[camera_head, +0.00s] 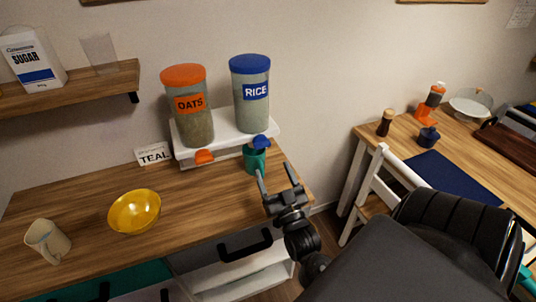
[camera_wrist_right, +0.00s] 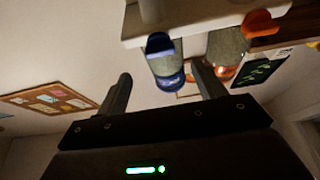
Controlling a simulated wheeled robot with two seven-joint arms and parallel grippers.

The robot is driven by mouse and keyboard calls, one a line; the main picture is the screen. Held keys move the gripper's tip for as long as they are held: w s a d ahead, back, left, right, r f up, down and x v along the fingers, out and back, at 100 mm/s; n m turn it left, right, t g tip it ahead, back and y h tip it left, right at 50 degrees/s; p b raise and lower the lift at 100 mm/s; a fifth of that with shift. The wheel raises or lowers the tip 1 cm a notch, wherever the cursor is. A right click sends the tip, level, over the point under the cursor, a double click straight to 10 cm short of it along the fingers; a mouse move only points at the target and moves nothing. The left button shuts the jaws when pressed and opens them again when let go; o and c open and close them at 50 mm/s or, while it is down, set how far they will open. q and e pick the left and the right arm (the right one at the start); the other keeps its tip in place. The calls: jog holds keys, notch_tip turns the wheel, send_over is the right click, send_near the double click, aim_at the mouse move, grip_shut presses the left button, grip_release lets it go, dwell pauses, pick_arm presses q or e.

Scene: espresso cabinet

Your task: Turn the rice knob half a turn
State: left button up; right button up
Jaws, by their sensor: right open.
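The rice canister (camera_head: 251,98) is clear with a blue lid and stands on a white shelf at the back of the wooden counter. The blue rice knob (camera_head: 261,142) sticks out below it, above a teal cup (camera_head: 255,162). My right gripper (camera_head: 274,171) is open and empty, in front of and below the knob, apart from it. In the upturned right wrist view the rice knob (camera_wrist_right: 158,43) shows beyond the gap between the right gripper's fingers (camera_wrist_right: 161,70). My left gripper is out of view.
The oats canister (camera_head: 190,112) with its orange knob (camera_head: 205,156) stands left of the rice. A white chair (camera_head: 375,175) stands right. The counter's middle is clear.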

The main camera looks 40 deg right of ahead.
jog(key=v, duration=0.2)
jog(key=shift+s+a+f, duration=0.1)
jog(key=shift+s+f, duration=0.05)
jog(key=shift+s, duration=0.05)
dwell(0.5)
